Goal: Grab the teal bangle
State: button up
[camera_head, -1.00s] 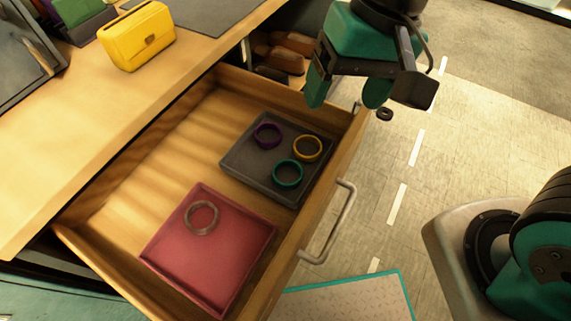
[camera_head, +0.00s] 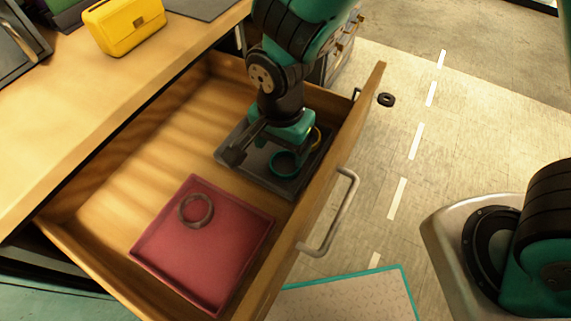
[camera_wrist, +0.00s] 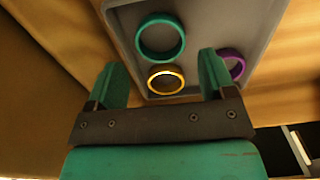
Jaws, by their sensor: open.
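The teal bangle (camera_head: 284,163) lies in the dark grey tray (camera_head: 281,186) inside the open drawer. In the wrist view the teal bangle (camera_wrist: 160,36) lies beyond my fingertips, toward the top. A yellow bangle (camera_head: 316,136) shares the tray; in the wrist view it (camera_wrist: 166,80) lies between my fingertips in the picture. A purple bangle (camera_wrist: 234,66) lies just right of the right finger, and my arm hides it in the head view. My gripper (camera_wrist: 162,72) is open and empty above the tray. In the head view my gripper (camera_head: 262,150) covers part of the tray.
A red tray (camera_head: 225,245) with a grey bangle (camera_head: 195,210) lies in the drawer's near part. The drawer's front wall with its handle (camera_head: 335,215) is on the right. A yellow bag (camera_head: 125,25) stands on the desktop.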

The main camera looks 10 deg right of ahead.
aim_at(284, 171)
jog(key=shift+w+d+f+b, duration=0.1)
jog(key=shift+f+b, duration=0.15)
jog(key=shift+f, duration=1.35)
jog(key=shift+d+f+b, duration=0.1)
jog(key=shift+f+b, duration=0.1)
jog(key=shift+f, duration=1.35)
jog(key=c, duration=0.6)
jog(key=shift+r, duration=0.1)
